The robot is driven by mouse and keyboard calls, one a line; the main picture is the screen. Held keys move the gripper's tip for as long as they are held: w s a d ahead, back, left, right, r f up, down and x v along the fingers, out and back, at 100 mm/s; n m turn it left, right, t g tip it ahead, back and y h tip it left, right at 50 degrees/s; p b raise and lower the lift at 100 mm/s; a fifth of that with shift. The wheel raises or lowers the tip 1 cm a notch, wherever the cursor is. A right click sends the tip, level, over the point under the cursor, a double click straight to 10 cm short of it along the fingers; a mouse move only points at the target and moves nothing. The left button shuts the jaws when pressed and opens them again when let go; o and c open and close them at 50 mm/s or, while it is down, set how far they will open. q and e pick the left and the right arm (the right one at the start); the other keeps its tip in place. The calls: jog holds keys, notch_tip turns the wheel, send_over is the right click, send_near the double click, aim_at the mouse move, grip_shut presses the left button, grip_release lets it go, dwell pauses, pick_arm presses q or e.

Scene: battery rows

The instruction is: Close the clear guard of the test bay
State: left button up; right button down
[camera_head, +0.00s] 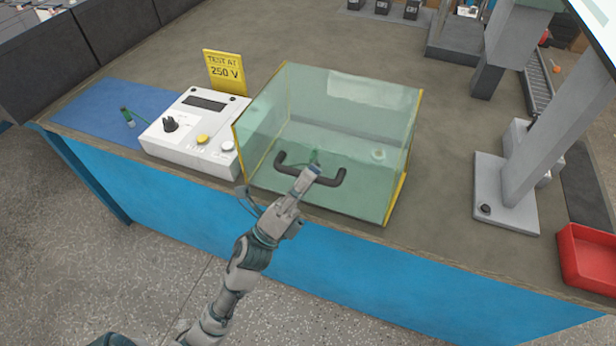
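The clear guard (345,120) of the test bay is a greenish see-through box with yellow edges on the bench. Its front panel appears to stand down at the bench's front edge; a small gap there cannot be ruled out. A black bar handle (335,181) is on the front. My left gripper (313,171) is at the middle of this handle, its fingertips overlapping the bar. The fingers show nearly edge-on, so their grip on the bar is unclear. Small items inside the bay show faintly through the panel. My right gripper is out of view.
A white tester (190,143) with a dial and buttons stands left of the bay, a yellow "TEST AT 250 V" sign (225,72) behind it. A green probe (127,117) is on the blue mat (90,105). A grey stand (505,205) and red tray (590,255) are right.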

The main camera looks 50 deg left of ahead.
pick_arm(q)
jog(key=shift+a+r, duration=0.1)
jog(key=shift+r, duration=0.05)
jog(key=shift+s, duration=0.15)
jog(key=v, duration=1.2)
